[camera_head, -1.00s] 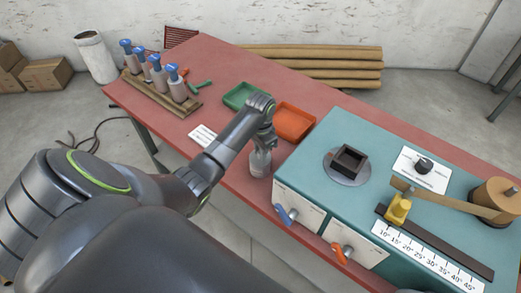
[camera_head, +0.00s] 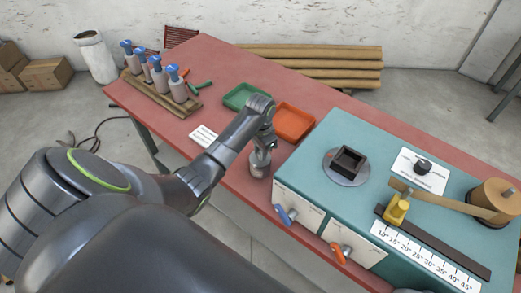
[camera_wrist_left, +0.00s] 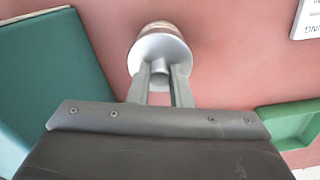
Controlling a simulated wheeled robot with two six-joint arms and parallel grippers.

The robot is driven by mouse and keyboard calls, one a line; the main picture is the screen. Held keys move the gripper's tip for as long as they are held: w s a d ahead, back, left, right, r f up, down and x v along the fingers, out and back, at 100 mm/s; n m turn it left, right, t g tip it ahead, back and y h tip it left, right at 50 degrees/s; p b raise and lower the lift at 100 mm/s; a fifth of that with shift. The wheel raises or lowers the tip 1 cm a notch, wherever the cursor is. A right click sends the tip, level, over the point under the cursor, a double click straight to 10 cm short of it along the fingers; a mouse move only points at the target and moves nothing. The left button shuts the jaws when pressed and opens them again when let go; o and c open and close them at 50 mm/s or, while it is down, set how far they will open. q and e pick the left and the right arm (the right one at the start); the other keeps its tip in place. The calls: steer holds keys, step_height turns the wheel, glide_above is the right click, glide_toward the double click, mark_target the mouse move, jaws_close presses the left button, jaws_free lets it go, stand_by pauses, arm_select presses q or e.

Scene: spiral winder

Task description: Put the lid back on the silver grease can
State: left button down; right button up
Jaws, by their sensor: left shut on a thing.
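The silver grease can (camera_head: 258,170) stands on the red table near its front edge, just left of the teal machine. My left gripper (camera_head: 262,147) is directly above it, pointing down. In the left wrist view its two fingers (camera_wrist_left: 157,78) are shut on the knob of a round silver lid (camera_wrist_left: 160,48). Part of the can (camera_wrist_left: 160,27) shows behind the lid, in line with it. The lid hides most of the can's top, and I cannot tell whether lid and rim touch. My right gripper is not in view.
The teal machine (camera_head: 315,135) is close on the right, with a blue lever (camera_head: 286,214) on its front. Green (camera_head: 241,95) and orange (camera_head: 293,121) trays lie behind the can. A white card (camera_head: 203,136) lies to the left. Several blue-topped bottles (camera_head: 157,73) stand at the far left.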

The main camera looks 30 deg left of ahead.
arm_select(q)
steer(key=shift+p, duration=0.4)
steer(key=shift+p, duration=0.3)
stand_by(0.6)
steer(key=shift+f, duration=0.15)
stand_by(0.4)
steer(key=shift+p, duration=0.45)
stand_by(0.5)
steer(key=c, duration=0.8)
jaws_free()
steer(key=shift+o, duration=0.2)
